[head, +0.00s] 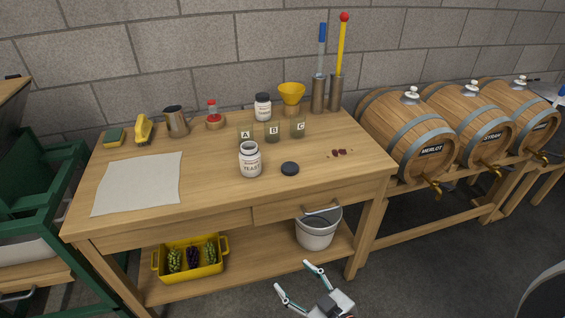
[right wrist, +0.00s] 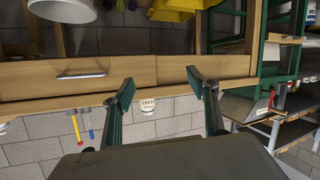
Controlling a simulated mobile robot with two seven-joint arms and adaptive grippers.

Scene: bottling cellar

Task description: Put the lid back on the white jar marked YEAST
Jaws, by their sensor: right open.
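The white jar marked YEAST (head: 250,160) stands upright and uncovered near the front middle of the wooden table (head: 210,200). A dark round lid (head: 290,168) lies on the tabletop just right of it, apart from it. My right gripper (head: 297,277) is open and empty, low in front of the table and below the tabletop. In the right wrist view its two fingers (right wrist: 166,92) are spread with nothing between them; a white jar (right wrist: 148,106) shows upside down beyond them. My left gripper is not in view.
Glasses marked A, B and C (head: 272,134) stand behind the jar, with another dark-lidded jar (head: 263,107) and a yellow funnel (head: 291,95). A white cloth (head: 138,183) lies at left. A drawer (head: 300,207) fronts the table; a bucket (head: 318,230) and yellow crate (head: 190,262) sit below.

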